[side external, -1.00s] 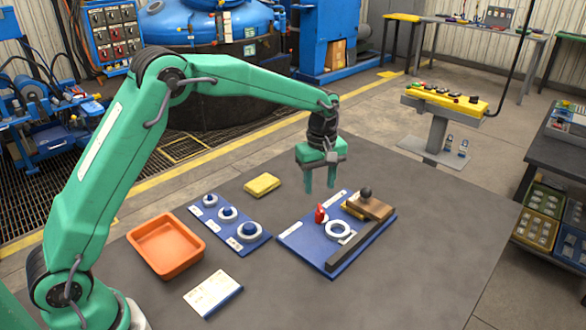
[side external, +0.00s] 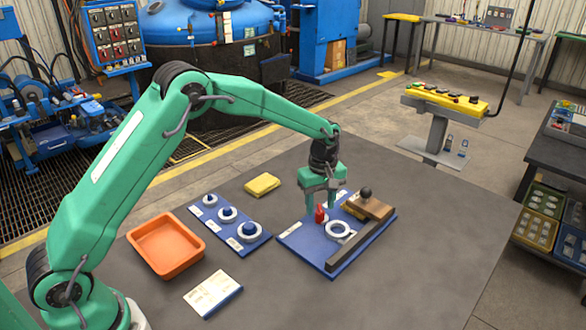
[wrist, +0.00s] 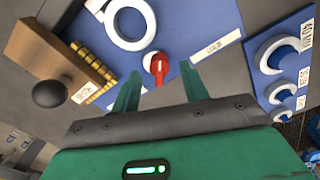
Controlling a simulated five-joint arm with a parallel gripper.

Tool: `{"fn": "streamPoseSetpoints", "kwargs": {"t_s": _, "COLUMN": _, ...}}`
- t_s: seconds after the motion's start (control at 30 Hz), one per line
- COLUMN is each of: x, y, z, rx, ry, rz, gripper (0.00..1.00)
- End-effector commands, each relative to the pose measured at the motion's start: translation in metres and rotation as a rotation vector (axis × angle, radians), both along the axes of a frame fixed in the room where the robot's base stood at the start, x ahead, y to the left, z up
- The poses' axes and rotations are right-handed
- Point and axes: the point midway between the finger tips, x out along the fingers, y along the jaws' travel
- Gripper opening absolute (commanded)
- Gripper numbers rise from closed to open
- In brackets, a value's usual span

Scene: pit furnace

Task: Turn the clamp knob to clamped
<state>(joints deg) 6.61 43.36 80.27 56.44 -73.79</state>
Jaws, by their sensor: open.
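The red knob (side external: 320,213), which I take as the clamp knob, stands on the blue board (side external: 300,241). In the wrist view the red knob (wrist: 158,66) is a round disc with a bar handle and a white pointer line, with its bar pointing down the picture. My gripper (side external: 321,201) is open, pointing down right at the knob. In the wrist view its two fingers (wrist: 160,74) show to the left and right of the knob's bar, with gaps. I cannot tell whether the tips are level with the bar or just above it.
A white ring (side external: 338,230) and a wooden block (side external: 371,207) with a black ball knob (side external: 366,191) share the board. A blue plate with rings (side external: 229,220), an orange tray (side external: 165,247), a yellow cloth (side external: 262,185) and a card (side external: 213,293) lie left. The mat's right side is clear.

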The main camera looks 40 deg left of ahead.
Motion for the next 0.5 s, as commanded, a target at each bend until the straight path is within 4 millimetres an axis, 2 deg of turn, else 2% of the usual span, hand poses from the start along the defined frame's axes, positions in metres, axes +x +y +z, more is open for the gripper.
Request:
{"fn": "streamPoseSetpoints", "kwargs": {"t_s": 0.2, "x": 0.0, "y": 0.0, "z": -0.017, "rx": 0.0, "ry": 0.001, "rz": 0.0, "gripper": 0.45}}
{"fn": "streamPoseSetpoints", "kwargs": {"t_s": 0.5, "x": 0.0, "y": 0.0, "z": -0.02, "rx": 0.0, "ry": -0.001, "rz": 0.0, "gripper": 0.45}}
